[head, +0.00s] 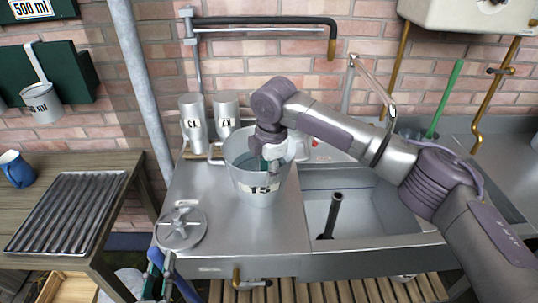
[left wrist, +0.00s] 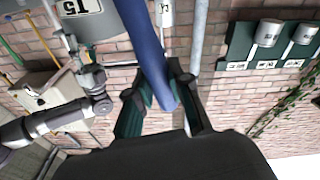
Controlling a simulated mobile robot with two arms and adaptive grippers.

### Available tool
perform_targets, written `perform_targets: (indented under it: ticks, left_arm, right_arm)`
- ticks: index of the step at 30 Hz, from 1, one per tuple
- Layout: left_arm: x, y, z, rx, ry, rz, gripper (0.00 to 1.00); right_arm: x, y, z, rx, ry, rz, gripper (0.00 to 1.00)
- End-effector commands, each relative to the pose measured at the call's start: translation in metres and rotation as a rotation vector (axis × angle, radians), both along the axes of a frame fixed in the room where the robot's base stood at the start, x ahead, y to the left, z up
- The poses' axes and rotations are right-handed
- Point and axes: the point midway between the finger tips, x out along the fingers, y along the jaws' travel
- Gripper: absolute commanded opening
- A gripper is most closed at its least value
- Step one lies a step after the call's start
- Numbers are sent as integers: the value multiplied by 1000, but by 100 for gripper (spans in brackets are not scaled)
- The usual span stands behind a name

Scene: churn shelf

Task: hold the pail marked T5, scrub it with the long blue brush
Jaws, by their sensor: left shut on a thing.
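The grey metal pail marked T5 (head: 252,178) stands upright on the steel counter, left of the sink basin. It also shows upside down at the top left of the left wrist view (left wrist: 92,25). My right gripper (head: 270,162) reaches down at the pail's rim, one finger inside the mouth. Whether it is closed on the rim is hidden. In the left wrist view, my left gripper (left wrist: 162,105) is shut on a thick blue handle (left wrist: 148,50), taken to be the long blue brush. Its bristles are not seen.
Two grey metal vessels (head: 193,122) stand behind the pail. A round metal piece (head: 180,228) is at the counter's front left. The sink basin (head: 350,212) holds a dark upright pipe. A wooden table (head: 135,165) with a ridged tray (head: 66,212) stands left.

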Motion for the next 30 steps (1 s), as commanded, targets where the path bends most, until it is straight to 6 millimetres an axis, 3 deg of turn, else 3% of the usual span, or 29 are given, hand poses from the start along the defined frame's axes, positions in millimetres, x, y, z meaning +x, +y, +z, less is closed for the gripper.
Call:
perform_targets:
  ticks: [7, 18, 19, 24, 30]
  left_arm:
    - [0, 0, 1, -1, -1, 0, 0]
    - [0, 0, 1, -1, -1, 0, 0]
    - [0, 0, 1, 0, -1, 0, 0]
    - [0, 0, 1, -1, -1, 0, 0]
    - [0, 0, 1, 0, -1, 0, 0]
  right_arm:
    - [4, 2, -30, 1, 0, -1, 32]
    - [5, 2, -35, 2, -1, 0, 32]
    - [5, 2, -35, 2, -1, 0, 30]
    - [5, 3, -35, 2, -1, 0, 2]
    - [5, 3, -35, 2, -1, 0, 0]
